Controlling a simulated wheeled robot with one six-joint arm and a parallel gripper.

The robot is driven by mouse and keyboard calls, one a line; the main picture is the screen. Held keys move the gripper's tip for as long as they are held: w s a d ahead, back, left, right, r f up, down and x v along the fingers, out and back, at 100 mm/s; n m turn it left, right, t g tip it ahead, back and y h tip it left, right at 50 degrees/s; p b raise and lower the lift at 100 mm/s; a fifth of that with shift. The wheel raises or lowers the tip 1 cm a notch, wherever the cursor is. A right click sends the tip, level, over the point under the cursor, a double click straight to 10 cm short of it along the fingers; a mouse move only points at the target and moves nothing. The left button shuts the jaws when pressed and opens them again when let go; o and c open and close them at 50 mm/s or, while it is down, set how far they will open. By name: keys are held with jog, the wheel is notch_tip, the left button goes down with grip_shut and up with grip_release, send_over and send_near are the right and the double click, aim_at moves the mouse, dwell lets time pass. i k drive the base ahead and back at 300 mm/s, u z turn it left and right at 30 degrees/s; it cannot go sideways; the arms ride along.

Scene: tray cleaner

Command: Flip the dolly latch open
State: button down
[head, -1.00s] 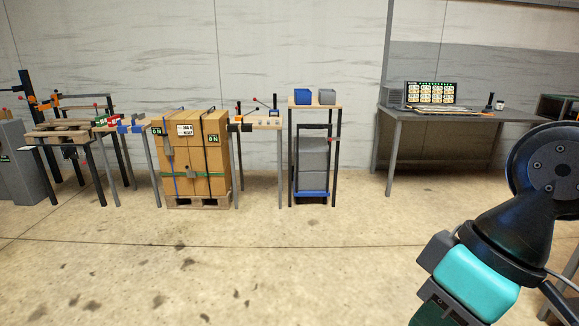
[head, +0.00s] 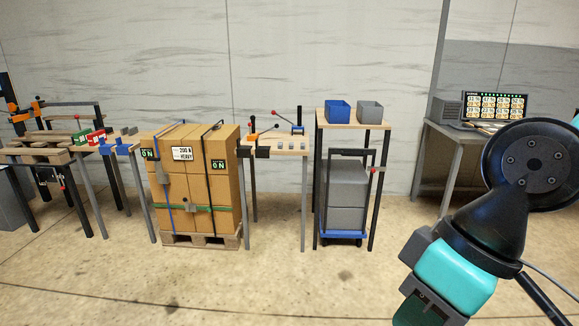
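In the head view a dolly with a blue base (head: 342,238) and a dark upright handle stands under a small wooden-topped stand, right of centre. Grey crates (head: 345,205) are stacked on it. A small lever with a red tip (head: 372,169) sticks out at the stand's right front leg, beside the dolly; I cannot tell for sure whether it is the dolly latch, or its state. My arm, black and teal, fills the right side, well in front of the stand. My gripper is outside the view.
A blue bin (head: 338,111) and a grey bin (head: 370,111) sit on the stand. A strapped stack of cardboard boxes (head: 222,180) on a pallet stands left of a clamp table (head: 290,147). A desk (head: 440,140) with a monitor is at right. The floor ahead is clear.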

aim_at(373, 169)
jog(key=z, duration=0.15)
jog(key=i, duration=2.9)
jog(key=z, duration=0.2)
